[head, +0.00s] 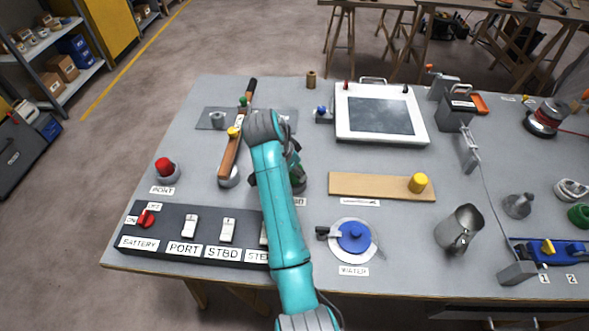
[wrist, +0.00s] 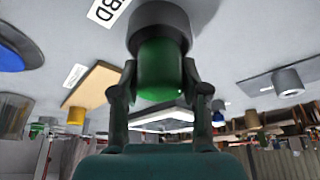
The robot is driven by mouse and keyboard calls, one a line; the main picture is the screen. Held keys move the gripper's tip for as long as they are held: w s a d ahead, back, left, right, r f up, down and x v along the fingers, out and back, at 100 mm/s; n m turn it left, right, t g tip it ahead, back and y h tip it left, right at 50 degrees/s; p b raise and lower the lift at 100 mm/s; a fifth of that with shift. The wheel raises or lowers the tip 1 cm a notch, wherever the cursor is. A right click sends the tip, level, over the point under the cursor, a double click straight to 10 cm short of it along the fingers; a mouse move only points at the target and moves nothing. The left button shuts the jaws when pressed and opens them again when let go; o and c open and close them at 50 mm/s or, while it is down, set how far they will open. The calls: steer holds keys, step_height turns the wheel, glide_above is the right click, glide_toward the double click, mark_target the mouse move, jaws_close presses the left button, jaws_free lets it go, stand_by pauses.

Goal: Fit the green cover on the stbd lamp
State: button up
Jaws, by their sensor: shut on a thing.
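The green cover (wrist: 163,72) is between the two fingers of my gripper (wrist: 160,88) in the wrist view. My gripper is shut on it. The cover's far end meets the grey round body of the stbd lamp (wrist: 160,27), in line with it. I cannot tell whether it is fully seated. A label ending in "BD" (wrist: 106,10) lies beside the lamp. In the head view my arm hides most of the lamp, the cover and the gripper (head: 293,172). The port lamp (head: 165,170) with a red cover stands at the left.
A switch panel (head: 155,232) runs along the front left edge. A wooden lever (head: 229,158) is left of my arm. To the right are a wooden board (head: 375,186) with a yellow knob, a blue water valve (head: 354,236), a metal jug (head: 459,228) and a white-framed hatch (head: 382,134).

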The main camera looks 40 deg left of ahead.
steer(key=shift+f, duration=0.65)
stand_by(0.5)
steer(key=o, duration=1.4)
steer(key=shift+r, duration=0.15)
steer(key=shift+r, duration=3.85)
